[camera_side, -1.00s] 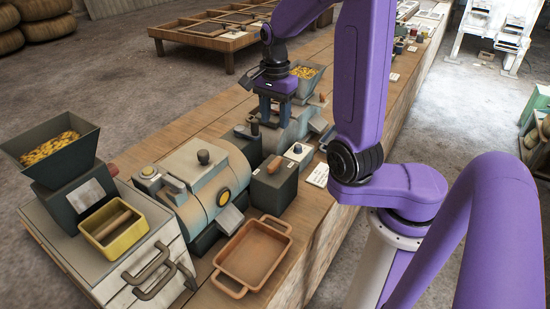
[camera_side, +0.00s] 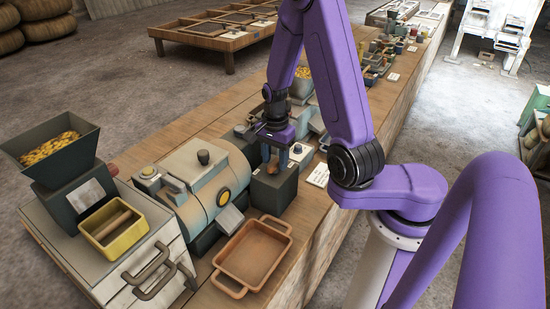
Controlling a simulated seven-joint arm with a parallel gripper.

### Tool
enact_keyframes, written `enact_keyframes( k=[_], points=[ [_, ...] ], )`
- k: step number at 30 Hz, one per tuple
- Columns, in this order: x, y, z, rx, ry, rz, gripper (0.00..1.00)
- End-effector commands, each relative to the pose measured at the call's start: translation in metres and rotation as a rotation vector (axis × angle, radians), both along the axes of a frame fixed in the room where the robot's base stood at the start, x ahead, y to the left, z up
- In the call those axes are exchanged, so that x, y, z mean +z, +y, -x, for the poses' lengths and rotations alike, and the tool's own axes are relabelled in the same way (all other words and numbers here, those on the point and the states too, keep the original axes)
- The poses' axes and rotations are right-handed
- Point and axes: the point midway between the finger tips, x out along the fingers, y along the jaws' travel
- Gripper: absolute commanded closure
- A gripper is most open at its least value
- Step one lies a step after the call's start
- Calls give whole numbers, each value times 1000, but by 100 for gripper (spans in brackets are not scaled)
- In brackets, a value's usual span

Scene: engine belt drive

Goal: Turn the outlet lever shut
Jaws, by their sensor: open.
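The dark box (camera_side: 276,192) stands on the bench to the right of the big grey drum machine (camera_side: 208,180). A brown-handled lever (camera_side: 272,168) on top of this box shows only in part between my fingers; I cannot tell for sure that it is the outlet lever. My gripper (camera_side: 275,165) points down over the box, its two fingers apart on either side of the brown handle. Whether the fingers touch it cannot be told. A round knob (camera_side: 204,157) stands on top of the drum machine.
An empty orange tray (camera_side: 252,255) lies in front of the box. A dark hopper machine (camera_side: 62,160) with a yellow bin (camera_side: 113,222) stands at the left. A second hopper (camera_side: 302,84) and machine are partly hidden behind my arm. A white label card (camera_side: 317,175) lies right of the box.

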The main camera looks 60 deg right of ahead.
Motion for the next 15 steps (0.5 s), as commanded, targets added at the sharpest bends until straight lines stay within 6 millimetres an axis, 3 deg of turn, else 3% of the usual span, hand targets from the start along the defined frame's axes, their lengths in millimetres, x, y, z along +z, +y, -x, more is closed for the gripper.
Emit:
enact_keyframes(
  k=[10, 14, 15],
  points=[
    [-3, 0, 0, 0, 0, 0, 53],
    [-2, 0, 0, 0, 0, 0, 96],
    [-2, 0, 0, 0, 0, 0, 100]
  ],
)
